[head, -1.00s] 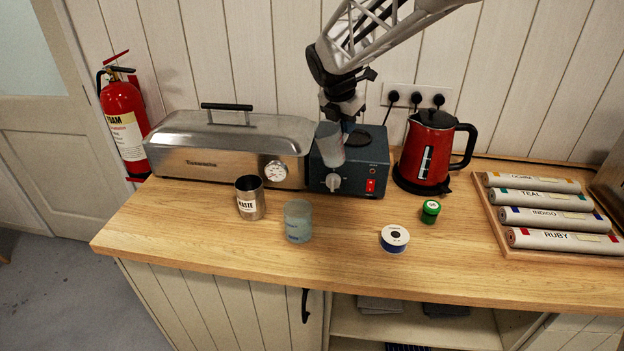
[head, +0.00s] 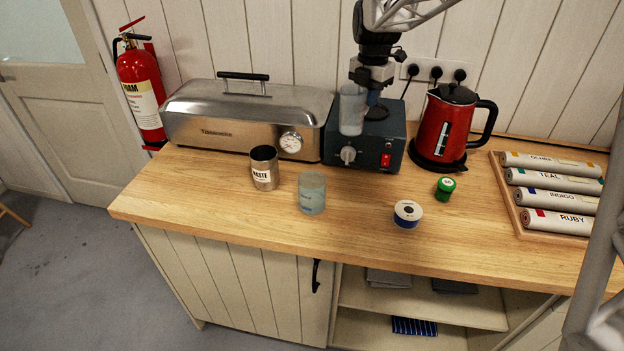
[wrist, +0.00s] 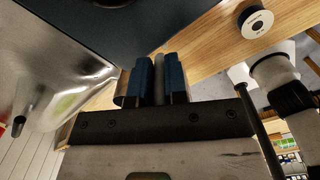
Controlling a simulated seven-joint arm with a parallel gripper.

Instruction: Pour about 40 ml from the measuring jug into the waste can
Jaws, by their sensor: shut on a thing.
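My gripper (head: 374,96) is shut on a clear jug (head: 352,112) and holds it upright, in front of the blue-grey box at the back. In the wrist view, my blue finger pads (wrist: 158,80) close on a grey strip, probably its handle. The waste can (head: 264,168), a steel cup with a white label, stands upright on the counter, to the left of and nearer than the held jug. Its inside is dark. The liquid level in the jug cannot be read.
A frosted cup (head: 312,195) stands right of the can. A steel steamer (head: 240,135), blue-grey box (head: 385,150) and red kettle (head: 447,130) line the back. A spool (head: 407,214), green-lidded jar (head: 445,189) and tray of rolls (head: 507,205) are to the right. The front-left counter is clear.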

